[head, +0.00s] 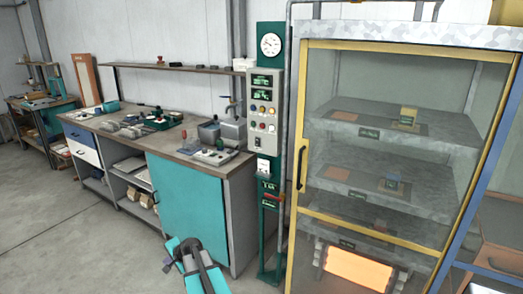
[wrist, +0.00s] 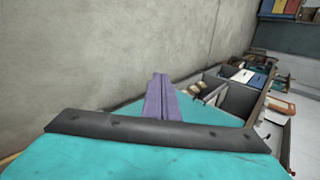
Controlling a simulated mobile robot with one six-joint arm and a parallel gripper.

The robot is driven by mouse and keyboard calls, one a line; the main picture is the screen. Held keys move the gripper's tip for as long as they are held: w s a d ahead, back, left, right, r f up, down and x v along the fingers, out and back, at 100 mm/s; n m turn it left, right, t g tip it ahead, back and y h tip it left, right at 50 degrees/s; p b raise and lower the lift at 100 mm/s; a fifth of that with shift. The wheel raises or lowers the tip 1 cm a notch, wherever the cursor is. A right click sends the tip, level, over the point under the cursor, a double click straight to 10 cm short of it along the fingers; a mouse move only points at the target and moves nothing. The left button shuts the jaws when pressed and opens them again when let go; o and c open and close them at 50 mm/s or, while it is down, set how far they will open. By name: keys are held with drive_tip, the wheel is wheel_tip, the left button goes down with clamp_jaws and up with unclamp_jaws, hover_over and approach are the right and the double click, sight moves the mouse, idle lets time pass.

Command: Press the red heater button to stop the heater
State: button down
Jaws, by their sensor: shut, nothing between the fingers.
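The grey control panel (head: 264,112) stands on a green post left of the glass cabinet in the head view. It carries two green-lit displays and two rows of small coloured buttons. A red button (head: 271,128) seems to sit in the lower row, but the labels are too small to read. The heater (head: 358,270) glows orange at the bottom of the cabinet. My gripper (wrist: 160,82) shows in the wrist view as purple fingers shut together, with nothing between them. It is apart from the panel, which is not in the wrist view.
The glass cabinet (head: 303,60) has a yellow-framed door, shut, with shelves inside. A workbench (head: 236,160) with tools stands left of the panel, and a wall shelf (head: 150,67) hangs above it. A round gauge (head: 270,45) tops the post. Floor (head: 70,220) in front is clear.

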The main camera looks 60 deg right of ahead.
sight(262, 126)
drive_tip(key=d+r+m+t+h+p, duration=0.2)
drive_tip(key=d+r+m+h, duration=0.15)
drive_tip(key=d+r, duration=0.8)
drive_tip(key=s+d+r+m+h+p, duration=0.1)
drive_tip(key=s+d+r+m, duration=0.3)
drive_tip(key=d+r, duration=0.5)
drive_tip(key=s+d+r+m+h+p, duration=0.1)
drive_tip(key=s+d+r+m+h, duration=0.3)
drive_tip(key=d+r, duration=0.6)
drive_tip(key=s+d+r+m+t+h+p, duration=0.1)
drive_tip(key=s+d+r+m+h, duration=0.2)
drive_tip(key=d+r, duration=0.7)
wheel_tip(262, 126, up, 3)
drive_tip(key=s+m, duration=0.1)
drive_tip(key=s, duration=0.1)
drive_tip(key=shift+s, duration=0.4)
drive_tip(key=shift+d+b, duration=0.95)
drive_tip(key=shift+d, duration=3.4)
